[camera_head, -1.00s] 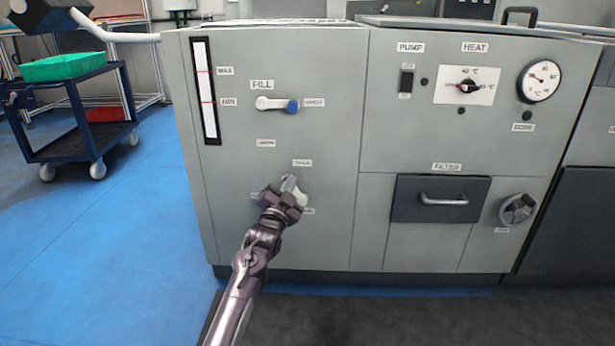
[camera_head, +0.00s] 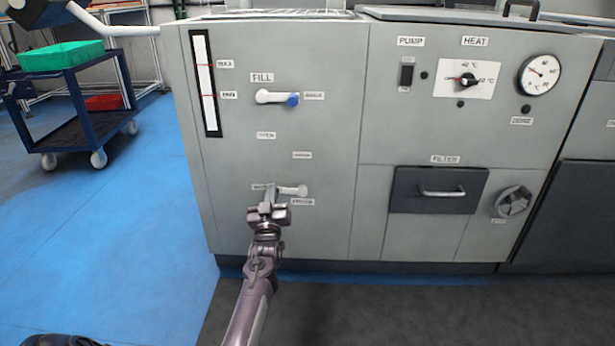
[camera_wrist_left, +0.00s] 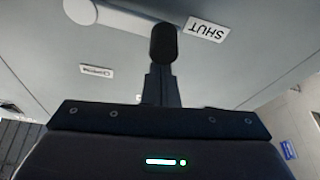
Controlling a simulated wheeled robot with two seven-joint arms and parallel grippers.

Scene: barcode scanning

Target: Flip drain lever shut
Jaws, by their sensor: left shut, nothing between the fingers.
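The drain lever (camera_head: 290,190) is a pale handle low on the grey panel. It lies about level, with its round hub at the right and its arm reaching left toward a small label. In the left wrist view the lever (camera_wrist_left: 125,18) runs from its hub behind my fingertips, and the SHUT label (camera_wrist_left: 207,30) lies just beyond its end. My left gripper (camera_head: 270,189) is shut and empty, its fingertips at the lever's left end, hiding part of it. Whether they touch it I cannot tell. The left gripper (camera_wrist_left: 163,45) also shows in its wrist view. My right gripper is not in view.
The FILL lever (camera_head: 277,98) with a blue tip is above. A filter drawer (camera_head: 412,204) and a grey knob (camera_head: 514,202) are at right. A cart (camera_head: 70,105) with a green bin stands at left. Blue floor between is clear.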

